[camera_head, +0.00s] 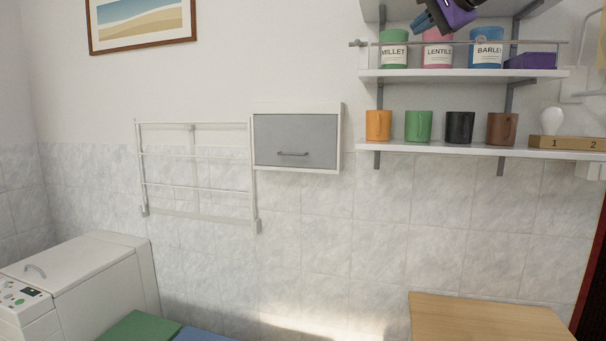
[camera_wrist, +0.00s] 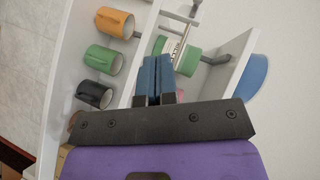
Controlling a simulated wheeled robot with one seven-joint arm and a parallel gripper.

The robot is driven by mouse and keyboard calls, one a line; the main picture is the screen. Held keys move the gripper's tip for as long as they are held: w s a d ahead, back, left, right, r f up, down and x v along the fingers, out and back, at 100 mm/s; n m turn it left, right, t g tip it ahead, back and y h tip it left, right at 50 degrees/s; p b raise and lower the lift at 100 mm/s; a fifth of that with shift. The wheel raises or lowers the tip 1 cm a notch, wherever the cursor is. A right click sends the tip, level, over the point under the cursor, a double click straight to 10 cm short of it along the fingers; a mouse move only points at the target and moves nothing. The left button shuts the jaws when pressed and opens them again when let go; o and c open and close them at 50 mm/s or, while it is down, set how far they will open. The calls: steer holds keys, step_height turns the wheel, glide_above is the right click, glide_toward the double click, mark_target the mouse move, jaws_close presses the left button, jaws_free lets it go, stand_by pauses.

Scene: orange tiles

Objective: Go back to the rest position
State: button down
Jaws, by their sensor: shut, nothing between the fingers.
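My gripper (camera_head: 424,23) shows at the top of the head view, in front of the upper shelves and above the labelled canisters. Its body is purple and dark. In the wrist view its two blue fingers (camera_wrist: 155,78) lie together, shut with nothing between them. The fingers point toward the shelf with the green canister (camera_wrist: 180,50), which they partly hide. Most of my arm is outside the head view.
The upper shelf (camera_head: 450,75) holds canisters marked MILLET, LENTILS and BARLEY, plus a purple item (camera_head: 531,61). The lower shelf (camera_head: 440,149) holds several mugs. A grey cabinet (camera_head: 294,140) and a white rack (camera_head: 198,215) hang left. A wooden top (camera_head: 485,318) stands below.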

steer(key=s+d+f+n+g+h, duration=0.2)
steer(key=s+f+n+g+h, duration=0.1)
steer(key=s+f, duration=1.4)
steer(key=s+d+f+n+g+h, duration=0.2)
steer(key=s+f+n, duration=0.4)
steer(key=s+f, duration=1.1)
step_height(320, 180, down, 3)
steer(key=shift+s+f+g+h, duration=0.1)
steer(key=shift+s+g+h, duration=0.3)
steer(key=shift+g, duration=0.8)
steer(key=shift+w+d, duration=0.1)
